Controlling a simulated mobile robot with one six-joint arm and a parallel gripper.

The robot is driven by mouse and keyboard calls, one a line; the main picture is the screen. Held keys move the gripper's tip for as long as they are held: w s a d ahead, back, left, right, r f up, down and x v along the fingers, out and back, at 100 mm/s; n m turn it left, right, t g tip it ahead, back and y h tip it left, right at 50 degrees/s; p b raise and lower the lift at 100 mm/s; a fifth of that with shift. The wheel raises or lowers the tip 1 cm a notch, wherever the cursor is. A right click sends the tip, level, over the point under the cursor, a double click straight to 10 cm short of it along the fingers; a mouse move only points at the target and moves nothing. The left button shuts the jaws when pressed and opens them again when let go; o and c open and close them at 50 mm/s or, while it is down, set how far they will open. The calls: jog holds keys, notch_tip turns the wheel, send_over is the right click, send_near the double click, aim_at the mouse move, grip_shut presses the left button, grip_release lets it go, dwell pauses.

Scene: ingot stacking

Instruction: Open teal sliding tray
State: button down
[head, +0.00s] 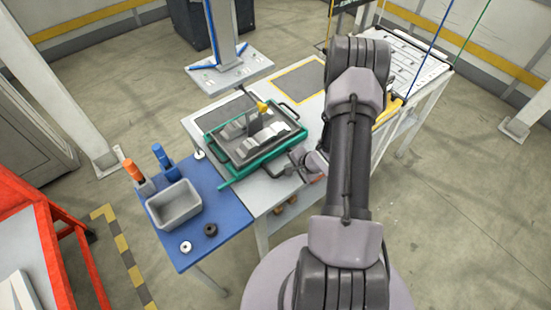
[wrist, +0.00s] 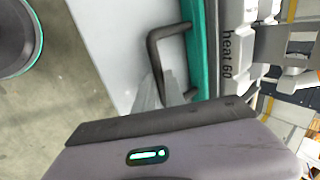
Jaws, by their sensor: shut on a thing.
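The teal sliding tray (head: 228,172) lies on the light worktable and carries several grey ingots (head: 262,130). In the wrist view its teal rim (wrist: 197,45) runs along an ingot marked "heat 60" (wrist: 228,60). A dark bar handle (wrist: 153,48) stands out from this rim. My gripper (wrist: 165,92) is at the handle's lower part, with its fingers shut on it. In the head view my gripper (head: 294,164) is at the tray's near right side, partly hidden by my arm.
A blue side table (head: 212,245) holds a grey bin (head: 174,205), orange-capped (head: 134,172) and blue-capped (head: 160,154) tools and two small rings. A yellow-topped piece (head: 262,107) stands at the tray's back. A grey column base (head: 230,72) is behind the worktable.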

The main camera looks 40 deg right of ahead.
jog(key=s, duration=1.1)
jog(key=shift+s+d+p, duration=0.15)
jog(key=shift+p, duration=0.2)
jog(key=c, duration=1.7)
grip_release()
jog(key=p+v, duration=0.6)
jog(key=v, duration=1.1)
jog(key=shift+r, duration=0.15)
jog(key=shift+d, duration=0.15)
